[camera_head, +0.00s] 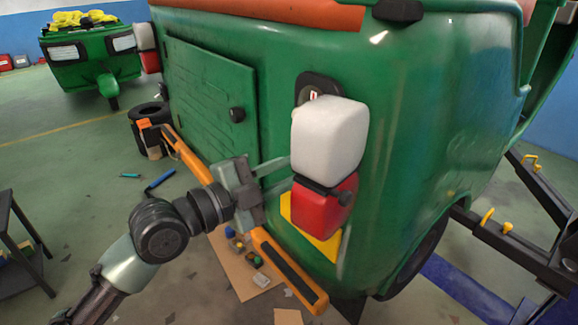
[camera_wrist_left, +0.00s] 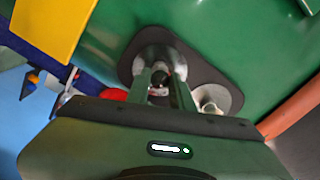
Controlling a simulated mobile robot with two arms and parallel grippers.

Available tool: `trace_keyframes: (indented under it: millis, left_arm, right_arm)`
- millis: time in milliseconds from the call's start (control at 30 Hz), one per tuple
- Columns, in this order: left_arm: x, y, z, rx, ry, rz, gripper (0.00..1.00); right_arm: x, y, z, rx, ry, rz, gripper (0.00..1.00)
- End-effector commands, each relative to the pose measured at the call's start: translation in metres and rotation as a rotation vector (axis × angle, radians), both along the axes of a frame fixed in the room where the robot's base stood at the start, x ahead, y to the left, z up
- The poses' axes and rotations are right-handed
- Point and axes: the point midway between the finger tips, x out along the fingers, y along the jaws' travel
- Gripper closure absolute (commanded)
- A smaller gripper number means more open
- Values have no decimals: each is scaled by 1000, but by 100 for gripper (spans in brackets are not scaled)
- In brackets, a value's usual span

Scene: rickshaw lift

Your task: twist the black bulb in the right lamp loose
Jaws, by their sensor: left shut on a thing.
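The right lamp is on the green rickshaw's rear corner. Its lens, white above (camera_head: 328,138) and red below (camera_head: 322,208), stands out from the body, with a dark backing plate (camera_head: 318,85) partly showing above it. My left gripper (camera_head: 284,173) reaches behind the lens from the left, so its fingertips are partly hidden in the head view. In the left wrist view, its two fingers (camera_wrist_left: 160,82) are shut on the black bulb (camera_wrist_left: 161,74), which sits in a round silver socket (camera_wrist_left: 150,55). A second socket with a pale bulb (camera_wrist_left: 211,103) is beside it. My right gripper is not in view.
An orange and black bumper bar (camera_head: 285,270) runs below my left gripper. Tools and small parts lie on cardboard (camera_head: 240,275) on the floor. A dark lift arm (camera_head: 505,240) is at the right. Another green rickshaw (camera_head: 85,65) stands at the back left.

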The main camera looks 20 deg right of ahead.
Motion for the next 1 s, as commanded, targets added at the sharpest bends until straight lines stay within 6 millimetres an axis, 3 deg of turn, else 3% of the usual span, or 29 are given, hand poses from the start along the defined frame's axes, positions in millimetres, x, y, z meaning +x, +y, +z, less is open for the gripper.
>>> trace_keyframes:
  millis: [333, 1000]
  left_arm:
    - [0, -1, 2, -73, 201, -2, 97]
    - [0, 0, 1, -100, 270, -1, 97]
  right_arm:
    - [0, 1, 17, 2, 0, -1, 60]
    - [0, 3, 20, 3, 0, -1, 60]
